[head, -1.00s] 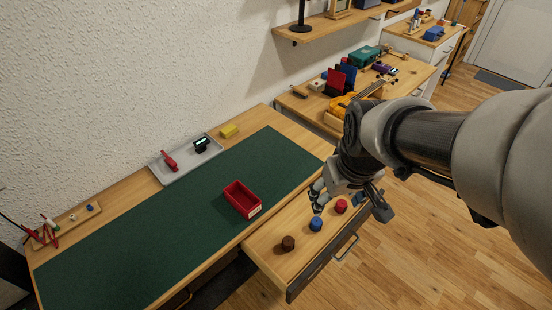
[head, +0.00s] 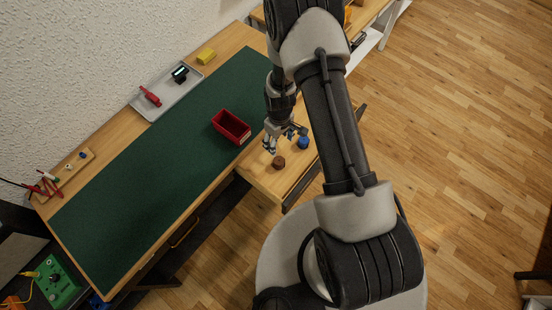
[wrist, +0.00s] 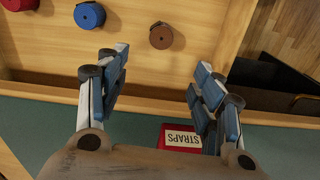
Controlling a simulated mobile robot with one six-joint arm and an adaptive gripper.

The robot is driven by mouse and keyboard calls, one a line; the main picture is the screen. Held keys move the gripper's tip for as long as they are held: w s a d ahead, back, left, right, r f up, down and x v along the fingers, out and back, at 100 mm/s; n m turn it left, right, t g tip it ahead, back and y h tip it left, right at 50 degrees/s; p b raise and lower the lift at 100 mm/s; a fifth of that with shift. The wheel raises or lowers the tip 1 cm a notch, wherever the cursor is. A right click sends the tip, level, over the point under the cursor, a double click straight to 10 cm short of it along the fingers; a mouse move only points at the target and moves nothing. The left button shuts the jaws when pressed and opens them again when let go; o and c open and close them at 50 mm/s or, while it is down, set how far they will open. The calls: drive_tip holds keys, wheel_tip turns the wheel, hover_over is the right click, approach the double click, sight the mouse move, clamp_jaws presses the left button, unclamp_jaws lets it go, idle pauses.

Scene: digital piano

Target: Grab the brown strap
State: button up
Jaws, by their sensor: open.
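The brown strap (head: 278,162) is a small rolled coil lying in the open wooden drawer (head: 262,181). In the wrist view the brown strap (wrist: 161,36) lies ahead of my gripper, between the lines of its two fingers and apart from them. My gripper (wrist: 160,88) is open and empty, with its blue-and-white fingers spread wide. In the head view my gripper (head: 283,140) hangs over the drawer's inner side, close to the brown strap.
A blue strap (wrist: 89,15) and a red strap (wrist: 19,4) lie left of the brown one in the wrist view. A red box (head: 231,127) labelled STRAPS stands on the green mat (head: 150,165). A grey tray (head: 160,103) lies further back.

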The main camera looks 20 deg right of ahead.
sight(279, 161)
wheel_tip(279, 161, down, 12)
drive_tip(key=b, duration=0.3)
drive_tip(key=shift+r, duration=0.15)
drive_tip(key=shift+s+d+f+b, duration=0.15)
drive_tip(key=shift+f+b, duration=0.7)
drive_tip(key=shift+f, duration=1.8)
drive_tip(key=shift+r, duration=0.1)
drive_tip(key=shift+c, duration=0.3)
drive_tip(key=c, duration=1.1)
drive_tip(key=shift+r, duration=0.1)
drive_tip(key=shift+c, duration=0.2)
